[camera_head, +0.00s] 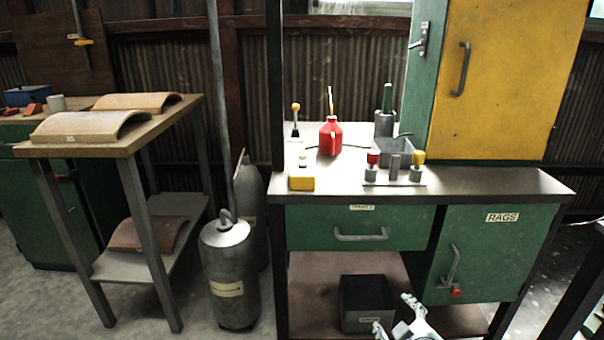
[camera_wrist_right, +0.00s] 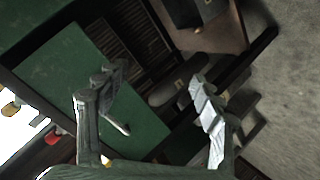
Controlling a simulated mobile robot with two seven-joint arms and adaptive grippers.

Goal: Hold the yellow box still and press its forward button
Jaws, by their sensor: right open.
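The yellow box (camera_head: 302,182) sits near the front left edge of the metal workbench top (camera_head: 470,182) in the head view. It is small, with a pale top and a light round knob or button on it; which button is the forward one is too small to tell. My right gripper (camera_head: 396,318) is at the bottom of the head view, below the bench top and in front of the lower shelf. It is open and empty. In the right wrist view its two fingers (camera_wrist_right: 155,110) are spread apart with nothing between them. My left gripper is not in view.
A red oil can (camera_head: 330,138) and a block with red and yellow knobs (camera_head: 393,174) stand near the box. A green drawer (camera_head: 355,228), a RAGS door (camera_head: 485,250) with a handle, and a dark bin (camera_head: 366,303) are below. Grey cylinders (camera_head: 229,270) stand left of the bench.

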